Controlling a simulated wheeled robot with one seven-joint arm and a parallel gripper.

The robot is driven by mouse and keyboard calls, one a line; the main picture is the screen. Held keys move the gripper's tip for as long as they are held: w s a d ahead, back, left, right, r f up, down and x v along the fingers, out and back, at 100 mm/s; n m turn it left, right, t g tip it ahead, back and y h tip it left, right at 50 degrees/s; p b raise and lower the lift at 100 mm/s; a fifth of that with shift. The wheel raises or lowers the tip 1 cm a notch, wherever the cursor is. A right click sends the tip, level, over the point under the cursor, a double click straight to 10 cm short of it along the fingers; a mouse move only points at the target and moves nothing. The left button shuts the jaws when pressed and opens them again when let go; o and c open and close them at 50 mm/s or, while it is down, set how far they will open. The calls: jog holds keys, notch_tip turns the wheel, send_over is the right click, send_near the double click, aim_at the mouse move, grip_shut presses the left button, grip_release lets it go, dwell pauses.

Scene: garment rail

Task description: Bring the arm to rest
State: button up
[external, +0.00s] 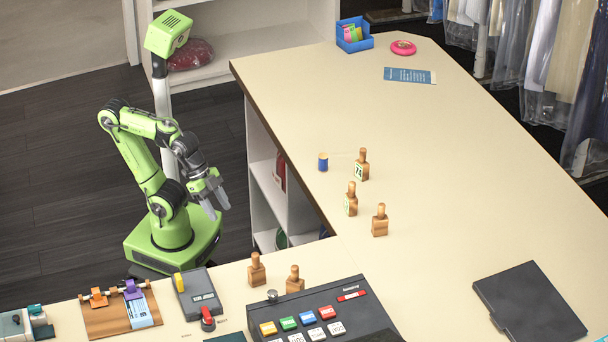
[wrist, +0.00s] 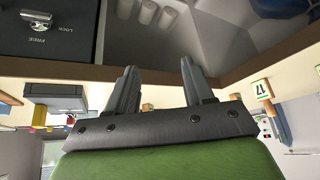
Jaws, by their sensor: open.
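My green arm is folded above my base, at the left of the counter in the external view. My gripper (external: 217,203) hangs beside the counter's edge with its fingers pointing down and to the right. In the wrist view my gripper (wrist: 158,85) shows two grey fingers spread apart with nothing between them. It touches nothing that I can see.
The L-shaped counter (external: 460,200) holds several wooden tags, such as one with a number (external: 362,165), a blue spool (external: 323,162), a keypad console (external: 320,318) and a black panel (external: 530,302). Bagged garments (external: 545,50) hang at right. Dark floor (external: 50,180) is clear at left.

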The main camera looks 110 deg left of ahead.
aim_at(347, 197)
jog(key=s+a+n+y+p, duration=0.1)
jog(key=s+a+n, duration=0.2)
jog(key=s, duration=0.2)
notch_tip(347, 197, up, 13)
jog(key=p, duration=1.2)
jog(key=shift+w+m, duration=0.3)
jog(key=shift+w, duration=0.05)
jog(key=shift+o, duration=0.8)
jog(key=shift+d+r+p, duration=0.1)
jog(key=shift+r+p, duration=0.15)
jog(key=shift+p, duration=0.1)
jog(key=o, duration=0.3)
jog(key=shift+f, duration=0.2)
jog(key=w+a+f+m+y+b, duration=1)
jog(key=w+a+f, duration=0.45)
jog(key=w, duration=0.25)
jog(key=w+d+m+t+y+b, duration=0.25)
jog(key=w+d+m+t, duration=0.25)
jog(key=w+m+t, duration=0.9)
jog(key=w+a+m+g, duration=0.1)
jog(key=a+g, duration=0.1)
jog(key=w+a+m+g, duration=0.1)
jog(key=a+g, duration=0.1)
jog(key=w+a+m+g+h, duration=0.1)
jog(key=a+m+g, duration=0.1)
jog(key=shift+w+a, duration=0.35)
jog(key=x, duration=0.5)
jog(key=shift+w+a+f, duration=0.1)
jog(key=shift+w+a, duration=0.1)
jog(key=shift+w, duration=0.1)
